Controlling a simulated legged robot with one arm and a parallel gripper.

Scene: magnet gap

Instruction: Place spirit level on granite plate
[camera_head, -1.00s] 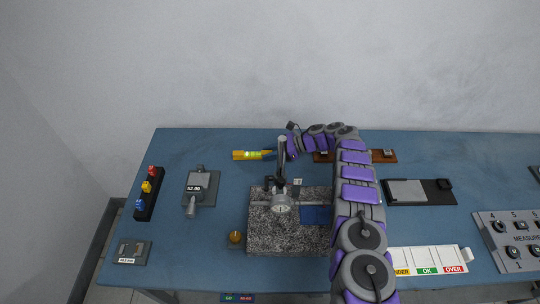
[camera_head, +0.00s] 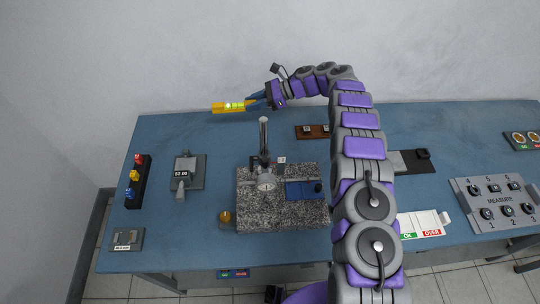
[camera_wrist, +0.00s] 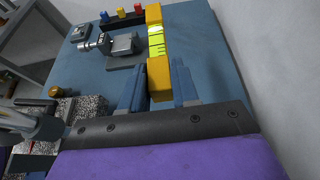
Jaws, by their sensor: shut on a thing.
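The yellow spirit level (camera_head: 229,107) with bright green vials is held at its right end by my gripper (camera_head: 262,98) above the back of the table. In the wrist view the level (camera_wrist: 157,50) extends away from my blue fingers (camera_wrist: 167,88), which close on its near end. The speckled granite plate (camera_head: 280,213) lies at the table's front middle, nearer the camera than the level. A dial gauge on a stand (camera_head: 265,178) and a blue block (camera_head: 302,190) are on the plate. The granite plate (camera_wrist: 88,106) shows partly at left in the wrist view.
The gauge post (camera_head: 263,138) rises from the back of the plate. A brass knob (camera_head: 225,217) is at its left edge. A grey device reading 52.00 (camera_head: 187,172) and a rack of coloured pieces (camera_head: 138,182) stand left. A button panel (camera_head: 497,203) is right.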

